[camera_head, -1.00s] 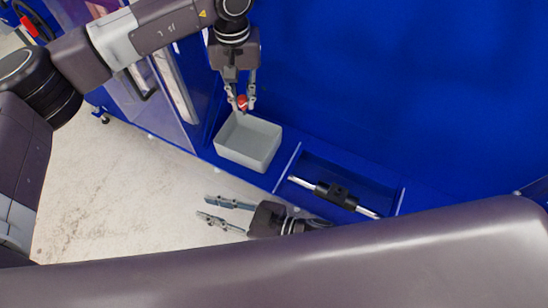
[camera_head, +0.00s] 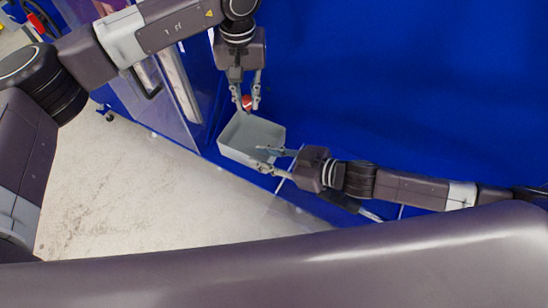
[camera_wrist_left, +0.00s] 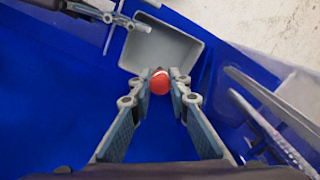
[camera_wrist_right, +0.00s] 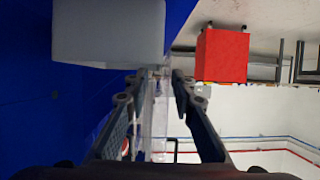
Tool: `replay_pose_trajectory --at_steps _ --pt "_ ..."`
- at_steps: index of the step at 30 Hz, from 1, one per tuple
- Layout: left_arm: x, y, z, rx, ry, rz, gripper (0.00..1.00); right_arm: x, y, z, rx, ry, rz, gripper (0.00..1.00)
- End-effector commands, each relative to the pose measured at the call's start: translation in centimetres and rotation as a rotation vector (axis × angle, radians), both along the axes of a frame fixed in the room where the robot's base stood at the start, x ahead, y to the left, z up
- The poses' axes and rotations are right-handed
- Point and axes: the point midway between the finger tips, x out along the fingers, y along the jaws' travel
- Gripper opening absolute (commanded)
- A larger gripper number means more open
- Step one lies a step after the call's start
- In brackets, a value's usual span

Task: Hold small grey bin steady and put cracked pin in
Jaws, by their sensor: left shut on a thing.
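The small grey bin (camera_head: 236,150) stands upright on the blue surface and looks empty in the visible part. My left gripper (camera_head: 247,104) is shut on the cracked pin (camera_head: 247,101), whose red rounded end shows at the bin's far edge. In the left wrist view the red end of the pin (camera_wrist_left: 160,83) sits between the fingertips (camera_wrist_left: 160,76), just outside the bin rim (camera_wrist_left: 192,62). My right gripper (camera_head: 267,161) is open at the bin's right side. Its fingers (camera_wrist_right: 155,80) are apart in the right wrist view, beside the bin (camera_wrist_right: 108,32); contact is unclear.
A recessed blue tray holding a black and silver bar (camera_head: 370,215) lies right of the bin, partly behind my right arm. A clear panel (camera_head: 160,95) stands at left. A red box (camera_wrist_right: 221,55) is in the right wrist view's background.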

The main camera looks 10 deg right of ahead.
Motion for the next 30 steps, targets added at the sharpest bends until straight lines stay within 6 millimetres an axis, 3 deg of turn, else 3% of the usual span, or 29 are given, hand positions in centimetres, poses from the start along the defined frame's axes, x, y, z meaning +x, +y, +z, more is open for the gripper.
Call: replay_pose_trajectory --at_steps 6,12,25,30 --pt "0.0 0.0 0.0 0.000 0.000 0.000 0.00 2.2 3.3 -1.5 0.001 -0.003 0.001 0.23" --pt "0.0 0.0 0.0 0.000 0.000 0.000 0.00 3.4 5.2 -2.5 0.001 -0.002 0.000 0.23" --pt "0.0 0.0 0.0 0.000 0.000 0.000 0.00 3.8 5.8 -2.9 -0.001 -0.001 0.000 0.23" --pt "0.0 0.0 0.0 0.000 0.000 0.000 0.00 3.8 5.8 -2.9 -0.001 -0.001 0.000 0.04"
